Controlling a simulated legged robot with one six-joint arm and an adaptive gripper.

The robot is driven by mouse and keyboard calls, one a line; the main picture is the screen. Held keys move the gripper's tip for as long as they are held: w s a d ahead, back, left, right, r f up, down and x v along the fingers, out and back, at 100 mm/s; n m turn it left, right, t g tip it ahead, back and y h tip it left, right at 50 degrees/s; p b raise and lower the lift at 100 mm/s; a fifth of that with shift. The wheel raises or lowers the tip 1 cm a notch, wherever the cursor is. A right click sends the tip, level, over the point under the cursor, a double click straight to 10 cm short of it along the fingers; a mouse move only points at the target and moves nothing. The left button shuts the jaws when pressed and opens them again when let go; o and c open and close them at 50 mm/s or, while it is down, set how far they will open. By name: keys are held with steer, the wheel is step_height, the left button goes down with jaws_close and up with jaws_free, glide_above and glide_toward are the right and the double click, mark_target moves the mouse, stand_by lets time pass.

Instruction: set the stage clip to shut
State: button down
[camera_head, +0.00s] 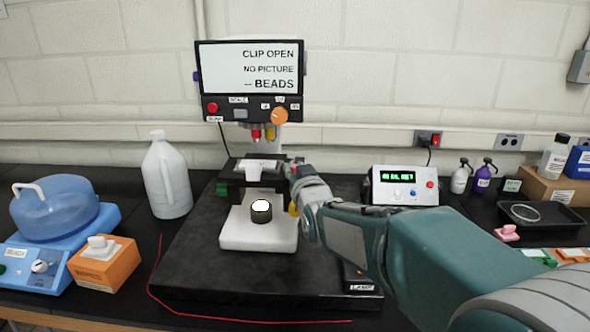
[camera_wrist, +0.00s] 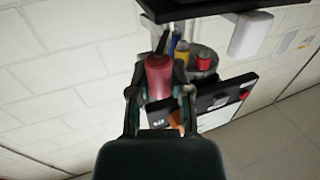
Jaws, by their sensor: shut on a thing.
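The microscope stage (camera_head: 257,170) is dark and stands under the objectives, with a white piece (camera_head: 258,172) on it. The screen (camera_head: 250,68) above reads "CLIP OPEN", "NO PICTURE" and "BEADS". My gripper (camera_head: 294,172) is at the right side of the stage. In the wrist view, my gripper (camera_wrist: 160,88) is shut with a red cylindrical knob (camera_wrist: 159,76) between its fingers. I cannot tell for certain whether this knob belongs to the stage clip. My gripper and wrist hide the stage's right end in the head view.
Red and yellow objectives (camera_head: 257,134) hang just above the stage. A round-topped lamp (camera_head: 261,211) sits on the white base below. A jug (camera_head: 166,177) stands left; a green-display box (camera_head: 404,186) stands right, behind my arm. The black board's front left is clear.

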steer(key=shift+w+d+n+g+y, duration=0.1)
steer(key=shift+d+n+g+y, duration=0.15)
steer(key=shift+n+y, duration=0.4)
steer(key=shift+w+d+n+g+y, duration=0.15)
steer(key=shift+n+g+y, duration=0.25)
steer(key=shift+y, duration=0.3)
steer(key=shift+w+d+n+g+y, duration=0.1)
steer(key=shift+n+g+y, duration=0.2)
steer(key=shift+y, duration=0.35)
steer(key=n+g+y, duration=0.2)
steer(key=w+n+g+y, duration=0.1)
steer(key=n+g+y, duration=0.1)
steer(key=w+d+n+g+y, duration=0.1)
steer(key=n+g+y, duration=0.1)
steer(key=shift+w+d+n+g+y, duration=0.1)
steer(key=shift+w+n+g+y, duration=0.15)
steer(key=shift+n+g+y, duration=0.8)
steer(key=shift+w+n+g+y, duration=0.2)
steer(key=shift+n+g, duration=0.4)
steer(key=shift+g, duration=1)
steer(key=c, duration=0.5)
jaws_free()
steer(key=shift+c, duration=0.2)
steer(key=shift+d, duration=0.1)
